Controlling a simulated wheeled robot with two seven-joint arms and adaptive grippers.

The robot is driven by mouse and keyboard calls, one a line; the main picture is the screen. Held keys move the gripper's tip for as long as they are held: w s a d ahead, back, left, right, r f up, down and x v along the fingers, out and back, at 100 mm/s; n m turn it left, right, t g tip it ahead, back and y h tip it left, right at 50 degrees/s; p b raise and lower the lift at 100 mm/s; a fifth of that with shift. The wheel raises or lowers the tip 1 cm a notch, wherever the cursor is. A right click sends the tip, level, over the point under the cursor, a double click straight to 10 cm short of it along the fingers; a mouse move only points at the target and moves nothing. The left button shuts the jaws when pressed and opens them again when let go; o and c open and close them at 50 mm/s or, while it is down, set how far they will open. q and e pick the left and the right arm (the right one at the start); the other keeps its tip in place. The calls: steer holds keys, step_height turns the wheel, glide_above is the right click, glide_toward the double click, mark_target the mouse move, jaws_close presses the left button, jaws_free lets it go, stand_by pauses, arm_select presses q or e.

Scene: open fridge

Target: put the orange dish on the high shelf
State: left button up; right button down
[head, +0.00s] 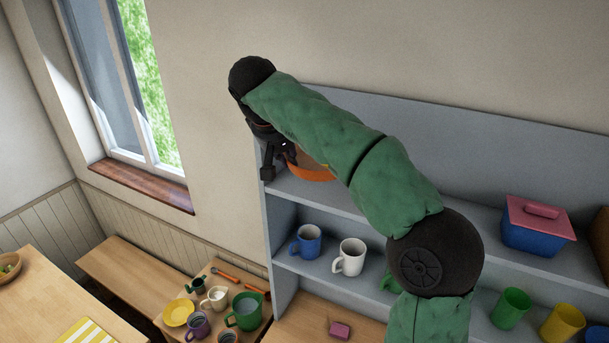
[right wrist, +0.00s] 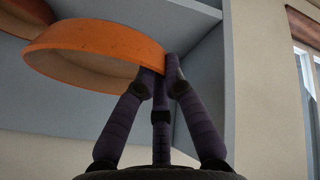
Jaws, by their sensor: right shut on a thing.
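The orange dish (head: 312,175) is at the left end of the high shelf (head: 335,198), partly hidden behind my right arm in the head view. My right gripper (head: 283,157) is shut on the rim of the dish. In the right wrist view the dish (right wrist: 95,52) stretches left from my fingertips (right wrist: 166,72), with its curved outer side showing. I cannot tell whether the dish touches the shelf board or hangs just above it. My left gripper is not in view.
A blue box with a pink lid (head: 538,225) stands further right on the high shelf. A blue mug (head: 306,242) and a white mug (head: 349,257) stand on the shelf below. The left side panel (right wrist: 232,80) is close beside my fingers. Several dishes crowd a low bench.

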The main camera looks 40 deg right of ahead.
steer(key=w+d, duration=0.1)
steer(key=w+d+f, duration=0.1)
steer(key=shift+w+d+f+p, duration=0.2)
steer(key=shift+d+p, duration=0.1)
steer(key=shift+d, duration=0.1)
steer(key=x, duration=0.3)
steer(key=w+x, duration=0.1)
steer(key=x, duration=0.2)
steer(key=shift+w+d+f, duration=0.1)
steer(key=shift+w+d, duration=0.05)
steer(key=shift+d, duration=0.15)
steer(key=shift+w+d+f, duration=0.1)
steer(key=shift+f, duration=0.8)
steer(key=shift+w+d+f, duration=0.1)
steer(key=shift+f, duration=0.8)
steer(key=shift+s+a+f, duration=0.1)
steer(key=c, duration=1.3)
jaws_free()
steer(key=v, duration=1.2)
steer(key=shift+s, duration=0.1)
